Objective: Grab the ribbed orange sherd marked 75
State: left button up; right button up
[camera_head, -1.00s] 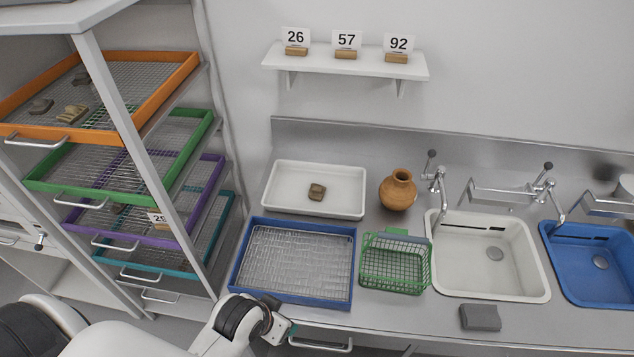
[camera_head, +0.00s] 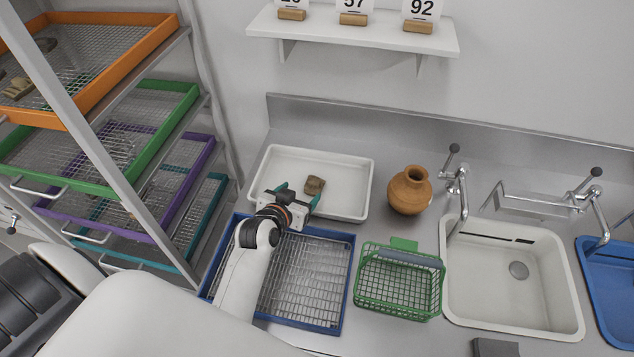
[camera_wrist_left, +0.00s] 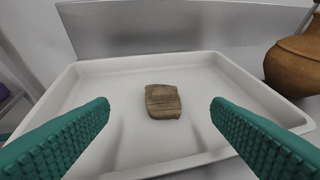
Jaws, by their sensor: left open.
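One brown, squarish sherd (camera_head: 315,186) lies in the white tray (camera_head: 357,187). In the left wrist view the sherd (camera_wrist_left: 162,101) shows faint ribs across it; I can read no number on it, and it looks brown more than orange. My left gripper (camera_head: 298,196) is over the tray's near edge, in front of the sherd. Its two green ribbed fingers (camera_wrist_left: 160,120) are wide apart with nothing between them, and the sherd lies beyond their tips, about midway between them. My right gripper is not in view.
A round orange-brown jar (camera_head: 409,190) stands right of the tray. A blue mesh tray (camera_head: 347,285) lies under my left arm, with a green basket (camera_head: 399,282) beside it. A rack of coloured mesh trays (camera_head: 185,108) stands left. Sinks (camera_head: 520,285) are at right.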

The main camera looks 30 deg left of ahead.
aim_at(312, 183)
pick_arm(q)
jog(key=x, duration=0.3)
jog(key=shift+w, duration=0.15)
jog(key=shift+w+f, duration=0.2)
jog(key=shift+w, duration=0.05)
jog(key=shift+w+f+p, duration=0.25)
jog(key=shift+w+p, duration=0.15)
jog(key=shift+w, duration=0.1)
jog(key=x, duration=0.3)
jog(key=shift+s+f, duration=0.1)
jog(key=shift+f, duration=0.05)
jog(key=shift+w+f+p, duration=0.3)
jog(key=shift+w+f, duration=0.1)
jog(key=shift+w, duration=0.2)
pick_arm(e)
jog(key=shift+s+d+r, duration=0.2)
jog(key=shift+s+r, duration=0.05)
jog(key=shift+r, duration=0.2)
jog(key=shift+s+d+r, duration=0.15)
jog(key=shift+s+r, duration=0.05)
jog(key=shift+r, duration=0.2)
pick_arm(q)
jog(key=shift+c, duration=1.4)
jog(key=c, duration=0.8)
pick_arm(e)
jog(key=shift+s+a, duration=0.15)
